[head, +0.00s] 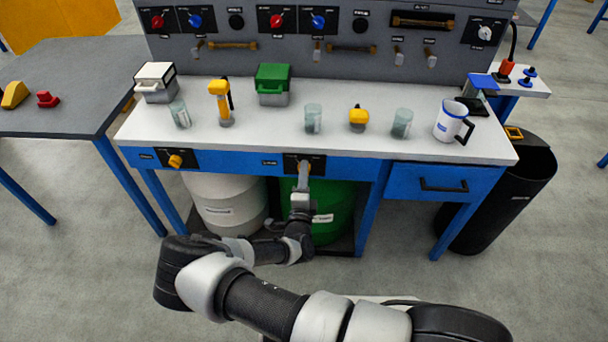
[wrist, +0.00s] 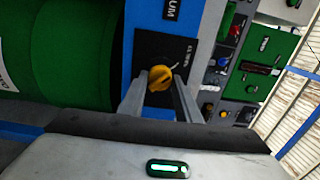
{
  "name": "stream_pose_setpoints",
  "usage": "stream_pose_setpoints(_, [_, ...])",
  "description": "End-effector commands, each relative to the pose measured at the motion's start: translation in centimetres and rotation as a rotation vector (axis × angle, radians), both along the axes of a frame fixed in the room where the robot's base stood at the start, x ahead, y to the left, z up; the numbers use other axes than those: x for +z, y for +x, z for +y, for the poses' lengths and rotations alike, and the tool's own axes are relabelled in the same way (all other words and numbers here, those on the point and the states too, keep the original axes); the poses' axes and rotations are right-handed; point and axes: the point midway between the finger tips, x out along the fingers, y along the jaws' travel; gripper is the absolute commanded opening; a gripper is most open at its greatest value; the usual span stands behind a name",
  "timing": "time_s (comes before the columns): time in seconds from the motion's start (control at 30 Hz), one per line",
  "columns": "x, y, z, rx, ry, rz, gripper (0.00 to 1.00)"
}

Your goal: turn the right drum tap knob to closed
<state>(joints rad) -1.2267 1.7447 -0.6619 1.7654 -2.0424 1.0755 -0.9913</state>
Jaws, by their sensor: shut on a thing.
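The right drum tap knob is a yellow knob (wrist: 159,78) on a black panel (wrist: 150,48) on the blue front rail of the bench. In the wrist view it sits between the two fingertips of my gripper (wrist: 158,86), which is shut on it. In the head view my gripper (head: 303,180) reaches up to the right black panel (head: 318,163) and hides the knob. The knob's pointer direction against the panel marks is too small to read.
The left tap knob (head: 175,161) is on its own panel. A white drum (head: 222,205) and a green drum (head: 340,215) stand under the bench. The white bench top (head: 270,135) bears several cups and boxes. A drawer (head: 440,183) and a black bin (head: 510,190) are at right.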

Motion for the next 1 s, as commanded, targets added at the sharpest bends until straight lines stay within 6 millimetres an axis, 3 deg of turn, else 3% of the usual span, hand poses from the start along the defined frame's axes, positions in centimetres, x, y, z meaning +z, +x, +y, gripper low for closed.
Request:
stream_pose_setpoints(0.03, [-0.1, -0.1, -0.1, 0.000, -0.002, 0.002, 0.35])
stream_pose_setpoints(0.13, [-0.1, -0.1, 0.0, 0.000, -0.002, 0.002, 0.49])
stream_pose_setpoints(0.43, [0.0, -0.1, 0.0, 0.000, 0.000, 0.001, 0.49])
stream_pose_setpoints(0.57, [0.1, -1.2, 0.1, 0.000, -0.001, 0.001, 0.49])
stream_pose_setpoints(1.0, [0.1, -11.4, 0.5, 0.003, -0.002, 0.003, 0.49])
